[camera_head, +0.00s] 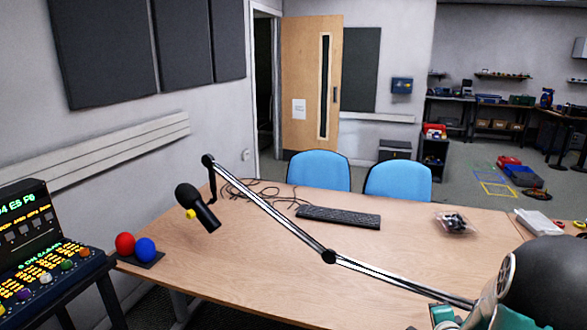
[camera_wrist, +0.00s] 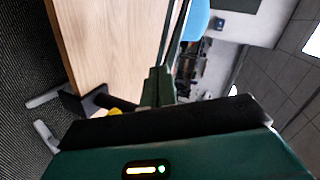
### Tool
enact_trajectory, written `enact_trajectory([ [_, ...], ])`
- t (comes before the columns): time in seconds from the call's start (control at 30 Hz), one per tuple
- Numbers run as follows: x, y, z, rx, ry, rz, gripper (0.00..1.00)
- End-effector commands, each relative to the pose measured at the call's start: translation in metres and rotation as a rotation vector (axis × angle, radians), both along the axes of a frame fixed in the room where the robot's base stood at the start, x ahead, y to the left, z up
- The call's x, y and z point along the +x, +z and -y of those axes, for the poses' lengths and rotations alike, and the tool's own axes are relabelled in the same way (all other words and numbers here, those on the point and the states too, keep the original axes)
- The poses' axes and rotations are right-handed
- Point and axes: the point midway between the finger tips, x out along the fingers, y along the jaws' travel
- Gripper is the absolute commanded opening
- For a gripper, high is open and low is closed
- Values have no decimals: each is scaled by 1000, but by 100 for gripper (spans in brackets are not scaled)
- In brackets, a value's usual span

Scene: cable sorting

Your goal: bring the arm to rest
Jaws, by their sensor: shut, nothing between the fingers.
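My gripper (camera_wrist: 158,86) shows in the wrist view with its green fingers together and nothing between them. The wrist view is turned on its side, with the wooden table (camera_wrist: 105,40) to the left of the fingers. In the head view, teal and grey parts of my arm show at the bottom right corner, in front of the table (camera_head: 225,255); the fingertips cannot be made out clearly there. A dark tangle of cable (camera_head: 262,190) lies at the table's back left, well away from my arm.
A microphone (camera_head: 197,207) hangs from a boom arm (camera_head: 275,218) that crosses above the table toward my arm. A keyboard (camera_head: 338,217), a clear bag of dark items (camera_head: 455,222) and red and blue balls (camera_head: 135,248) are nearby. Two blue chairs (camera_head: 318,170) stand behind.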

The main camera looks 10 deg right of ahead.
Motion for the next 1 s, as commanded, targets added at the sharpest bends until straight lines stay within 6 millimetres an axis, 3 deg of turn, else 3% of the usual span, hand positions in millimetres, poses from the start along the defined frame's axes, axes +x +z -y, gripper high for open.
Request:
enact_trajectory([
  [0.03, 9, 18, -16, -61, 40, -55, 0],
  [0.23, 16, 65, -74, -267, 184, -294, 0],
  [0.47, -2, 113, -153, -463, 395, -524, 0],
  [0.67, -42, 147, -225, -606, 634, -682, 0],
  [0.8, -82, 165, -274, -699, 837, -761, 0],
  [1.0, -144, 180, -326, -813, 1126, -821, 0],
])
